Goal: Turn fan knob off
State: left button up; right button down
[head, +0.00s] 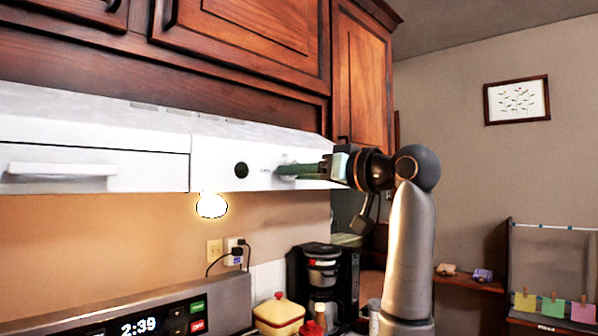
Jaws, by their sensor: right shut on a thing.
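The white range hood (120,165) runs under the dark wood cabinets from the left to the middle. A black round knob (241,170) sits on the right part of its front. To the right of it, a pale knob (289,160) shows partly behind the green fingers of my right gripper (284,170). My right gripper reaches in from the right and is shut on this pale knob, which its fingers partly hide. Which knob is for the fan cannot be read from here. My left gripper is not in view.
A lit bulb (211,206) hangs under the hood. Below are an oven panel (150,318) reading 2:39, a yellow container (278,314) and a black coffee maker (320,275). Wood cabinets (240,40) overhang the hood. A shelf (470,282) stands at right.

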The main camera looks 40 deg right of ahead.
jog(key=shift+n, duration=1)
jog(key=shift+c, duration=2.3)
grip_release()
jog(key=s+d+b, duration=0.1)
jog(key=s+b, duration=0.1)
jog(key=s, duration=1)
jog(key=shift+s, duration=0.25)
